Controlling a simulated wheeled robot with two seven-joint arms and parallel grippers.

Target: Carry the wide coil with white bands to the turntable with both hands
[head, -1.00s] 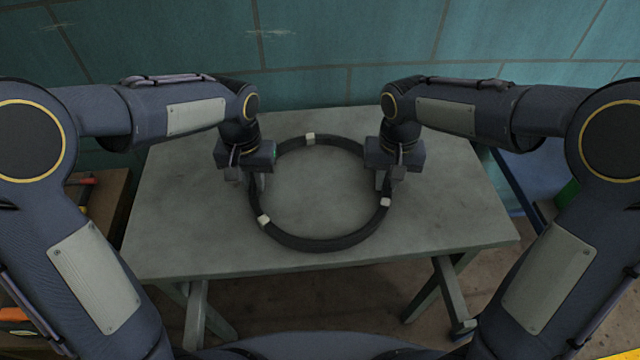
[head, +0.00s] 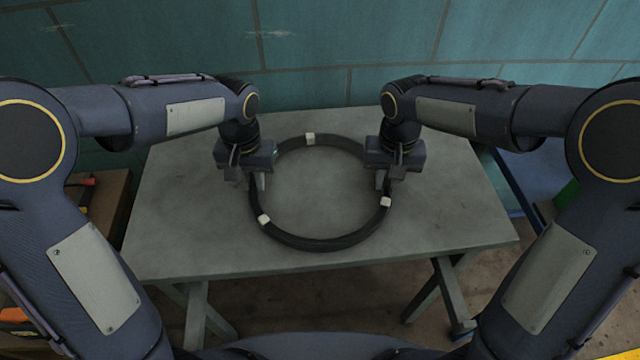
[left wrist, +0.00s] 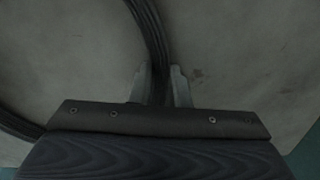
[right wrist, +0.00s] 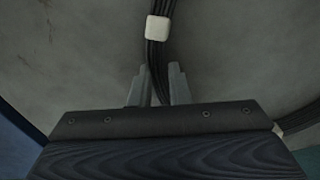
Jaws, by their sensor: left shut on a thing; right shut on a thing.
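The wide black coil (head: 318,243) is a large ring with three white bands in view, one at the back (head: 310,139), one at the front left and one at the right. It is over the grey table; I cannot tell whether it touches the top. My left gripper (head: 259,184) is shut on the coil's left side, and the strands run between its fingers in the left wrist view (left wrist: 160,85). My right gripper (head: 383,182) is shut on the right side, close to a white band (right wrist: 158,28) in the right wrist view. I see no turntable.
The grey table (head: 180,230) has bare top on both sides of the coil. A teal wall (head: 400,50) stands close behind it. A brown box or bench (head: 108,195) is at the left, and a blue surface (head: 535,180) at the right.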

